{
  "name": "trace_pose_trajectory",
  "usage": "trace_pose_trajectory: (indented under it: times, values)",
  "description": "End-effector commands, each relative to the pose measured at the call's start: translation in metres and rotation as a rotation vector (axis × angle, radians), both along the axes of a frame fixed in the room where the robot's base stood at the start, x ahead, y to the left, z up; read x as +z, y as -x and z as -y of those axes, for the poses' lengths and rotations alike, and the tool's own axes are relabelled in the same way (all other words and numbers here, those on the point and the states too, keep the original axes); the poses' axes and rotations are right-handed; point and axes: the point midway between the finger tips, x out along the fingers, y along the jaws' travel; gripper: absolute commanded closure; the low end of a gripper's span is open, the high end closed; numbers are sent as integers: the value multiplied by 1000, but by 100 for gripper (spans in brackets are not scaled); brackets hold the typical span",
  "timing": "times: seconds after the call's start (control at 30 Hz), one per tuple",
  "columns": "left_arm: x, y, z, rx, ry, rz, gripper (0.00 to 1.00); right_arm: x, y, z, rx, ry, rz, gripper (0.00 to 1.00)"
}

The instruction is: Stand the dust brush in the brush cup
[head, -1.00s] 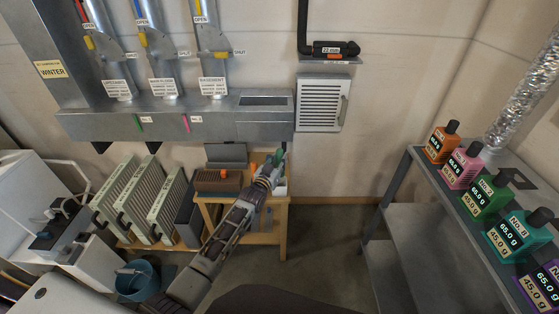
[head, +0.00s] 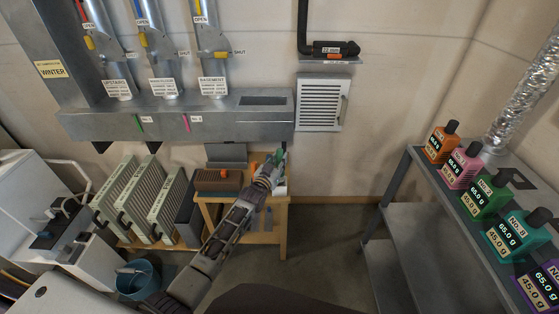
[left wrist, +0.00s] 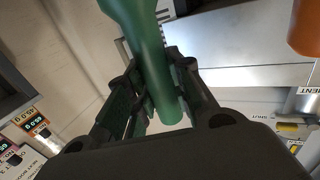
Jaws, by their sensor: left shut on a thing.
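My left gripper (head: 275,164) is over the small wooden table (head: 240,201) by the back wall. In the left wrist view its fingers (left wrist: 152,85) are shut on a green handle (left wrist: 148,50), which I take as the dust brush. Only a bit of green (head: 283,150) shows at the fingertips in the head view. The bristles cannot be made out. A small pale thing (head: 281,189) shows on the table beside the gripper, mostly hidden by it. I cannot tell whether it is the brush cup. My right gripper is not in view.
Ribbed filters (head: 150,195) stand left of the table, with a blue bucket (head: 138,277) in front. A grey shelf (head: 420,211) with several coloured bottles stands right. The floor between is clear.

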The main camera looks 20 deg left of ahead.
Motion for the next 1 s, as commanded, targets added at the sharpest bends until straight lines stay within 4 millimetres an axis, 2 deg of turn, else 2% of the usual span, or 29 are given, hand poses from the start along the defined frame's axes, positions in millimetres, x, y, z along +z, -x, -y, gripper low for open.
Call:
trace_pose_trajectory:
  times: [1.0]
  values:
    - [-14,0,0,0,0,1,100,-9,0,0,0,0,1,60]
